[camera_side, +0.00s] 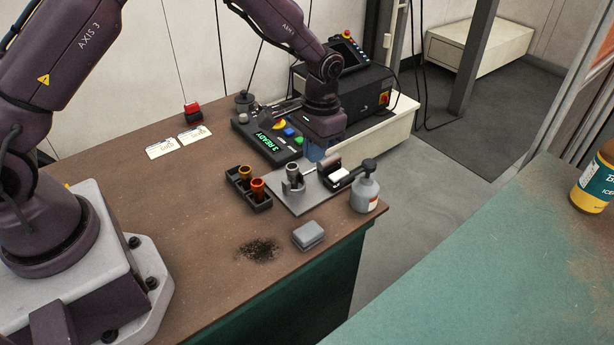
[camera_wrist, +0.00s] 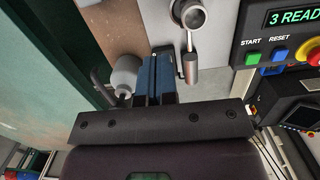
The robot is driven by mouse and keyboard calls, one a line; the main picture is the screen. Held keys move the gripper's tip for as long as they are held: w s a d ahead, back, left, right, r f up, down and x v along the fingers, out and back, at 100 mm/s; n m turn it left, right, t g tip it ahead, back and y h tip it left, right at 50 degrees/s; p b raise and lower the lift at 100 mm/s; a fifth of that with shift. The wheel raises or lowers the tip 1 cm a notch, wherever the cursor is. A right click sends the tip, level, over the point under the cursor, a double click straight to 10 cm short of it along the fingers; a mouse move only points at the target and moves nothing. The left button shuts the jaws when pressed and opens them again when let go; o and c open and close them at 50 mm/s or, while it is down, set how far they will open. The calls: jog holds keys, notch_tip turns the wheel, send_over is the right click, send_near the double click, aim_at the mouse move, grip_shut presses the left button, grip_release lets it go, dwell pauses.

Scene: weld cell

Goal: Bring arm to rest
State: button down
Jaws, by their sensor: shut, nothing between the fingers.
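My gripper (camera_side: 315,154) hangs pointing down above the metal fixture plate (camera_side: 284,200), with dark wrist and blue fingers. In the wrist view the blue fingers (camera_wrist: 154,72) are side by side and closed, with nothing held between them. The fingers partly hide the back of the plate in the side view. The plate carries a grey cylindrical holder (camera_side: 293,176) and a clamp with a dark handle (camera_side: 343,181). The control panel (camera_side: 262,142) behind shows "3 READY" in green; it also shows in the wrist view (camera_wrist: 295,17).
A black rack (camera_side: 263,206) with orange and copper-coloured cups stands left of the plate. A spray bottle (camera_side: 365,194) stands at the bench's right edge. A grey block (camera_side: 308,236) and dark debris (camera_side: 258,250) lie in front. The bench's left middle is clear.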

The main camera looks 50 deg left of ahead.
jog(key=s+a+r+t, duration=0.2)
jog(key=s+r+t, duration=0.4)
jog(key=s+r, duration=1.8)
jog(key=shift+s+a+r+t, duration=0.2)
jog(key=shift+r+t, duration=0.1)
jog(key=shift+t, duration=0.1)
jog(key=w+d+f+g, duration=0.1)
jog(key=w+f+g, duration=0.2)
jog(key=w+f, duration=1)
jog(key=w+d+f+g, duration=0.25)
jog(key=w+f, duration=0.75)
jog(key=w, duration=0.6)
jog(key=shift+s+a+f, duration=0.1)
jog(key=shift+a+f, duration=0.05)
jog(key=shift+f, duration=0.95)
jog(key=shift+s+a+f, duration=0.1)
jog(key=shift+f, duration=0.95)
jog(key=shift+s+a+f, duration=0.1)
jog(key=shift+a+f, duration=0.05)
jog(key=shift+f, duration=0.95)
